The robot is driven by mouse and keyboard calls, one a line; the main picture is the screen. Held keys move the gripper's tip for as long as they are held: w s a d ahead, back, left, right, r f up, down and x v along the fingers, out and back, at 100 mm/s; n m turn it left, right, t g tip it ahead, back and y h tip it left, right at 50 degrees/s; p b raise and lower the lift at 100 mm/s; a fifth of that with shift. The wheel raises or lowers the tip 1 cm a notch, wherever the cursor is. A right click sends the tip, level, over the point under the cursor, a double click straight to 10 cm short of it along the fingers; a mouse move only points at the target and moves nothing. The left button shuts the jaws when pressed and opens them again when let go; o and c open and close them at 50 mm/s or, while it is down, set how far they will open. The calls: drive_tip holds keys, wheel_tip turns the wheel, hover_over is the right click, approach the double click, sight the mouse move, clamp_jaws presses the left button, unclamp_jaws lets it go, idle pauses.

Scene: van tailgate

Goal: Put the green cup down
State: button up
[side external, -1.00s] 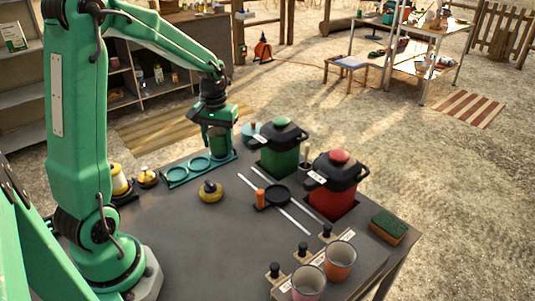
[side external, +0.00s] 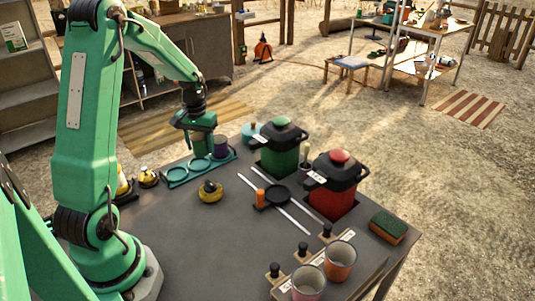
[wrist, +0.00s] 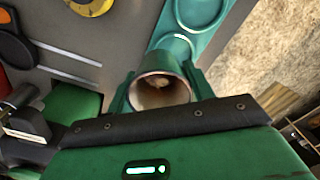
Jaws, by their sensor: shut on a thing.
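My gripper (side external: 201,140) is shut on the green cup (side external: 202,147), which is upright. The cup is largely hidden by the fingers in the side view. In the wrist view, the cup's round rim and brown inside (wrist: 162,90) show between the two fingers (wrist: 160,98). The cup is over the teal ring tray (side external: 178,184), close behind the middle ring. I cannot tell whether its base touches the tray. The tray also shows in the wrist view (wrist: 172,25). A purple cup (side external: 221,148) stands at the tray's right end, just right of my gripper.
A green pot (side external: 281,155) and a red pot (side external: 332,185) stand to the right. A yellow round object (side external: 210,192) lies in front of the tray. Two cups (side external: 340,262) are at the front edge, and a sponge (side external: 388,227) is at the right. The dark table's middle front is clear.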

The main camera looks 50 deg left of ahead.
sight(199, 164)
drive_tip(key=shift+s+a+f, duration=0.1)
drive_tip(key=shift+a+f, duration=0.3)
drive_tip(key=shift+a, duration=0.25)
drive_tip(key=shift+s+a+f, duration=0.1)
drive_tip(key=shift+a+f, duration=0.25)
drive_tip(key=shift+a, duration=0.25)
drive_tip(key=shift+f, duration=1.95)
drive_tip(key=shift+f, duration=0.15)
drive_tip(key=o, duration=1)
drive_tip(key=shift+o, duration=0.2)
wheel_tip(199, 164, up, 12)
drive_tip(key=shift+r, duration=0.15)
